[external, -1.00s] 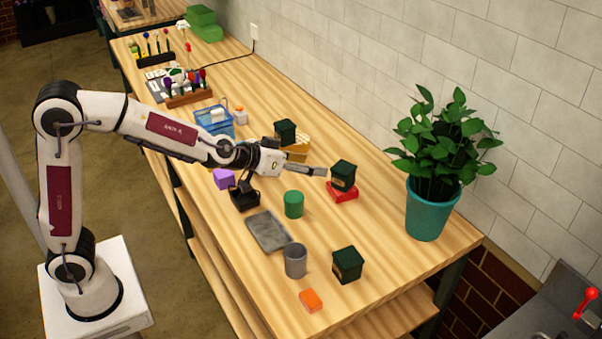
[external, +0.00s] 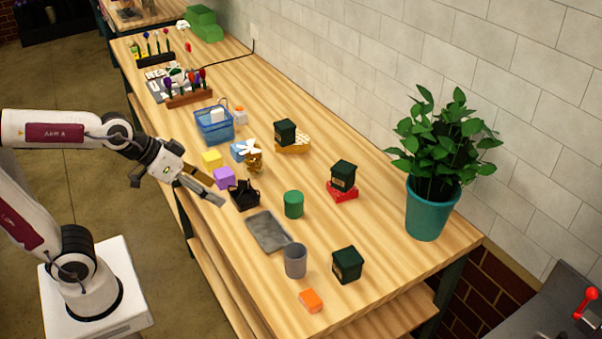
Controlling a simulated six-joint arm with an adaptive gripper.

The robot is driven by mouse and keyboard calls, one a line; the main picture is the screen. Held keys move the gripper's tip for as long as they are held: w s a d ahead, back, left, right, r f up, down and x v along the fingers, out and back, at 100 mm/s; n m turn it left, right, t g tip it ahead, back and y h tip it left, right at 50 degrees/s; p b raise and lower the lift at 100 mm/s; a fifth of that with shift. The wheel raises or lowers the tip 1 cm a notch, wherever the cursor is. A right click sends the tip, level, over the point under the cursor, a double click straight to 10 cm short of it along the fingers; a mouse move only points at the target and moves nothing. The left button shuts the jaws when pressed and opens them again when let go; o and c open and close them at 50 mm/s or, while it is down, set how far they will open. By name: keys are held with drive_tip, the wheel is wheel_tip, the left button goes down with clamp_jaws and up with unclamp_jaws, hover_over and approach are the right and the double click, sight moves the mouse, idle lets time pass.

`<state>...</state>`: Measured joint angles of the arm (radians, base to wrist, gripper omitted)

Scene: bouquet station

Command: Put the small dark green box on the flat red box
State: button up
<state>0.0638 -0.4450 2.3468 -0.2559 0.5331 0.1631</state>
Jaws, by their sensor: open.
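A small dark green box (external: 343,175) rests on the flat red box (external: 342,193) at the right side of the table, slightly askew to it. A second dark green box (external: 347,264) stands on the bare wood near the front. A third dark green box (external: 285,132) sits on or against a yellowish waffle-like block (external: 293,146) farther back. My gripper (external: 205,194) is open and empty, over the left edge of the table, well away from the red box.
Near my gripper are a purple cube (external: 224,178), a yellow cube (external: 212,159) and a black holder (external: 243,195). A green cylinder (external: 293,204), grey tray (external: 268,231), grey cup (external: 295,260) and orange block (external: 311,301) stand forward. A potted plant (external: 427,210) is at right.

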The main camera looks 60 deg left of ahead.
drive_tip(key=s+a+f+g+y, duration=0.1)
drive_tip(key=s+a+f, duration=0.1)
drive_tip(key=s, duration=0.5)
drive_tip(key=s+a+f+g+y, duration=0.1)
drive_tip(key=s+a+f, duration=0.1)
drive_tip(key=s, duration=0.5)
drive_tip(key=shift+s+a+f+n+g, duration=0.2)
drive_tip(key=shift+a+n+g, duration=0.1)
drive_tip(key=shift+a, duration=0.6)
